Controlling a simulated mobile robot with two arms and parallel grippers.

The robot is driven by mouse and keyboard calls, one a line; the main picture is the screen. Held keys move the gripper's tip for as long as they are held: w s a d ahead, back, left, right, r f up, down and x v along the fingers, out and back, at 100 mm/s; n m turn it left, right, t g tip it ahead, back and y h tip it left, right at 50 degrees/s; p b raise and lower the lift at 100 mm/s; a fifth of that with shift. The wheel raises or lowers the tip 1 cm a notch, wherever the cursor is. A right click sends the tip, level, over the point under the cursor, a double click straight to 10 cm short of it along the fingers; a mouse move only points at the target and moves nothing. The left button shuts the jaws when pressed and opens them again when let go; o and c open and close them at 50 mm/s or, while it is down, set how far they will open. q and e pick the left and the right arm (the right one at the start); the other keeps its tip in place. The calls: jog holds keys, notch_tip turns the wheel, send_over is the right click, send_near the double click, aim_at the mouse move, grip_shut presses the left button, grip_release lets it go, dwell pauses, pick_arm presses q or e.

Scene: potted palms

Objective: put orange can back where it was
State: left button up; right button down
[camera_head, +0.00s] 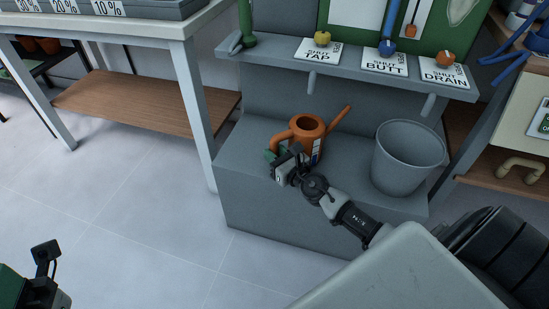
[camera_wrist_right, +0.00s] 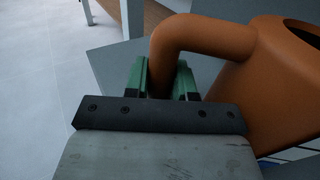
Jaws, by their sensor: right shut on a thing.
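The orange can (camera_head: 308,134) is a watering can with a long spout pointing up to the right and a handle on its left. It is upright on or just above the lower grey ledge (camera_head: 262,201); I cannot tell whether it touches. My right gripper (camera_head: 274,154) is shut on its handle. In the right wrist view the green fingers (camera_wrist_right: 166,80) are on either side of the handle (camera_wrist_right: 205,36), with the can's body at the right. Part of my left arm shows at the lower left of the head view, but its fingers are out of view.
A grey bucket (camera_head: 408,158) stands right of the can on the same ledge. Above is a shelf (camera_head: 345,70) with cards and yellow, blue and orange knobs. A table (camera_head: 150,26) with a wooden lower shelf stands left. The floor (camera_head: 125,215) at left is clear.

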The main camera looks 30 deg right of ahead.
jog(key=shift+r, duration=0.1)
jog(key=c, duration=1.4)
grip_release()
jog(key=shift+f, duration=0.3)
jog(key=o, duration=0.5)
jog(key=shift+r, duration=0.1)
